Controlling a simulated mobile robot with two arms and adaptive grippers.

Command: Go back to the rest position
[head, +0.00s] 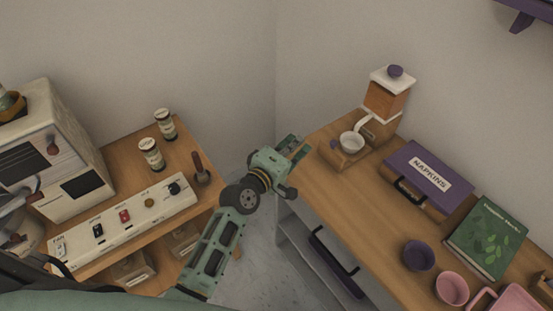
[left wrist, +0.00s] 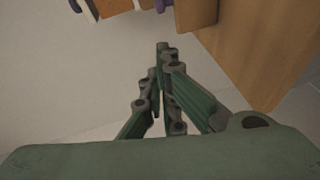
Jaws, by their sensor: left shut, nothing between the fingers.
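My left gripper (head: 297,148) is at the end of my green left arm, in the gap between the two wooden counters and close to the left end of the right counter. In the left wrist view its fingers (left wrist: 161,55) are together, shut and empty. A brown wooden surface shows beside them at the upper right of that view. My right gripper is in neither view.
The right counter (head: 330,185) holds a grinder (head: 385,100), a napkins box (head: 428,178), a green book (head: 487,238) and cups. The left counter (head: 185,160) holds a coffee machine (head: 60,150), a switch panel (head: 125,220) and jars. Grey floor (head: 262,240) shows between them.

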